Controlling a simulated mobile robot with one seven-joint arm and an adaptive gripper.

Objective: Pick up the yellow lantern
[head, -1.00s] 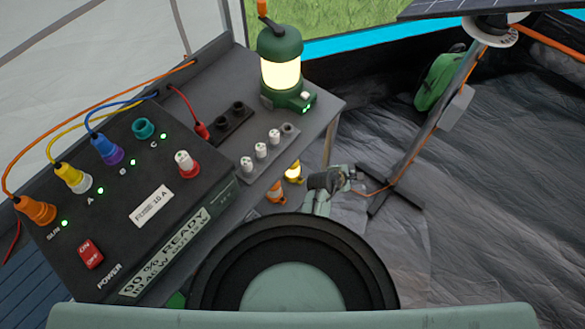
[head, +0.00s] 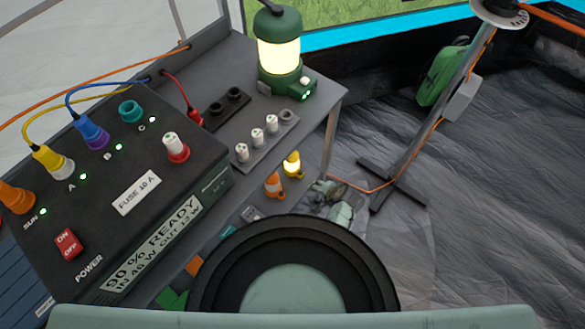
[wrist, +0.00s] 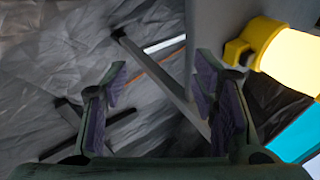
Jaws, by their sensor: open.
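The small yellow lantern (head: 292,165) glows on a lower level of the bench, below the front edge of its top. In the wrist view the yellow lantern (wrist: 262,48) is large at the right and cut off by the frame edge. My gripper (wrist: 162,78) is open and empty, with the lantern outside the jaws, beyond the right finger. In the head view my gripper (head: 328,194) is low, just right of the lantern, and partly hidden by my own body; its fingers are hard to make out there.
An orange lantern (head: 274,184) stands left of the yellow one. A large green lantern (head: 279,82) is on the bench top (head: 325,88). The bench leg (head: 328,140) is close to my gripper. A stand (head: 410,150) with an orange cable is on the floor to the right.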

